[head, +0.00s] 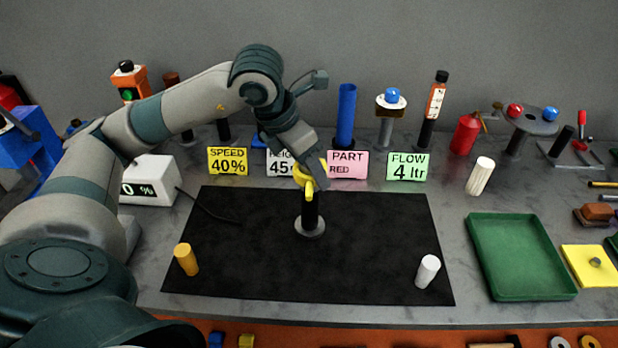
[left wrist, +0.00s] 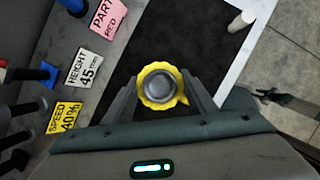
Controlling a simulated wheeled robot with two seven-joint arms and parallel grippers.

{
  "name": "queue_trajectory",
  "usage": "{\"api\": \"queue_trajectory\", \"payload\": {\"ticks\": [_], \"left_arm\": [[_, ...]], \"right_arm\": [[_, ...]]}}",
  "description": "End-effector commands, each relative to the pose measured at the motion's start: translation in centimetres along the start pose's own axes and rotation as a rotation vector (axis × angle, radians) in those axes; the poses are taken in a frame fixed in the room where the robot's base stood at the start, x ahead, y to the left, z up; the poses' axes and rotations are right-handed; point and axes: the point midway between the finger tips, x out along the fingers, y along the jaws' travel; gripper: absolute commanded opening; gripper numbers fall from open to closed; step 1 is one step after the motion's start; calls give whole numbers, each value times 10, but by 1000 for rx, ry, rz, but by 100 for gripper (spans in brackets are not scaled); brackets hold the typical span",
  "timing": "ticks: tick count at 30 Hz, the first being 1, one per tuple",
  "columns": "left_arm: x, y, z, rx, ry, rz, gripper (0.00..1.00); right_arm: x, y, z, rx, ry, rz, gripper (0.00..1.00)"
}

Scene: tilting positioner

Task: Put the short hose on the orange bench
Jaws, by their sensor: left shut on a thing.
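My left gripper (head: 308,180) is shut on a yellow scalloped knob (head: 303,178) above a black post (head: 311,212) with a round grey foot, standing on the black mat. In the left wrist view the yellow knob (left wrist: 162,86), with its grey centre, sits between the two fingers. The orange bench (head: 400,338) shows as a strip along the bottom edge. I cannot pick out a short hose for certain. A dark jaw-like part, perhaps my right gripper (left wrist: 268,96), shows over the floor in the left wrist view; its opening is unclear.
An empty green tray (head: 520,257) lies at right. Small parts lie on the orange bench.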

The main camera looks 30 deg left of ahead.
Motion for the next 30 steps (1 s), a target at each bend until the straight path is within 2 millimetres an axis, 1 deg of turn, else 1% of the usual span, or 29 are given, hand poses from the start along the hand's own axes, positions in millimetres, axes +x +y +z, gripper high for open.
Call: {"api": "queue_trajectory", "payload": {"ticks": [14,17,24,30], "left_arm": [[2,2,-2,0,-1,1,0],[8,1,-5,0,0,0,0],[30,2,-14,0,1,0,0],[37,2,-16,0,-3,1,0]], "right_arm": [[-3,-1,-1,0,1,-1,31],[-6,-1,-1,0,2,-1,31],[-17,-1,-2,0,2,-1,31],[-17,-1,-2,0,2,-1,31]]}}
